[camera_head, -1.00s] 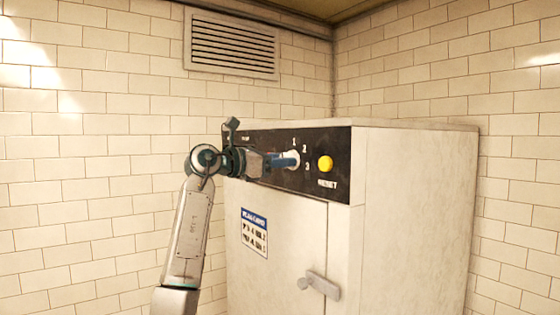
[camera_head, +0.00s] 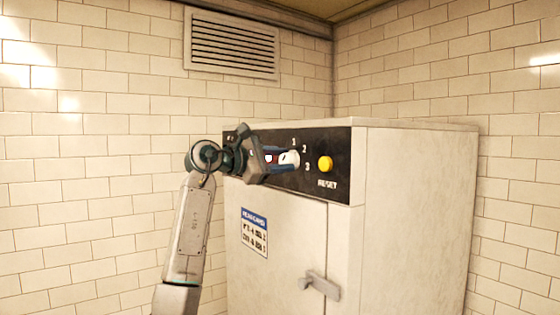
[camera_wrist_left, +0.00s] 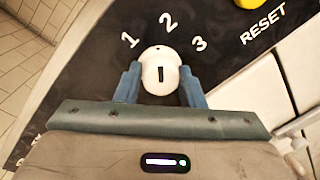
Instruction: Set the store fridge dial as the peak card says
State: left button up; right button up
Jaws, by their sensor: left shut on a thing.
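The store fridge (camera_head: 418,215) has a black control panel with a round white dial (camera_head: 291,159) and the numbers 1, 2 and 3 around it. My left gripper (camera_head: 283,158) is shut on the dial. In the left wrist view its blue fingers (camera_wrist_left: 160,84) flank the dial (camera_wrist_left: 159,60). The dial's dark mark stands nearly upright there, roughly in line with 2; I cannot tell which end is the pointer. The peak card (camera_head: 254,233), blue-topped, is on the fridge door; its small lines are not clearly readable.
A yellow RESET button (camera_head: 325,164) sits right of the dial on the panel. The door handle (camera_head: 320,285) sticks out below. A vent (camera_head: 232,44) is high on the tiled wall. The space left of my arm is clear.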

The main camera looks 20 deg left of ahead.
pick_arm(q)
jog(key=shift+m, duration=0.9)
jog(key=o, duration=0.9)
jog(key=shift+o, duration=0.5)
jog(key=shift+d, duration=0.1)
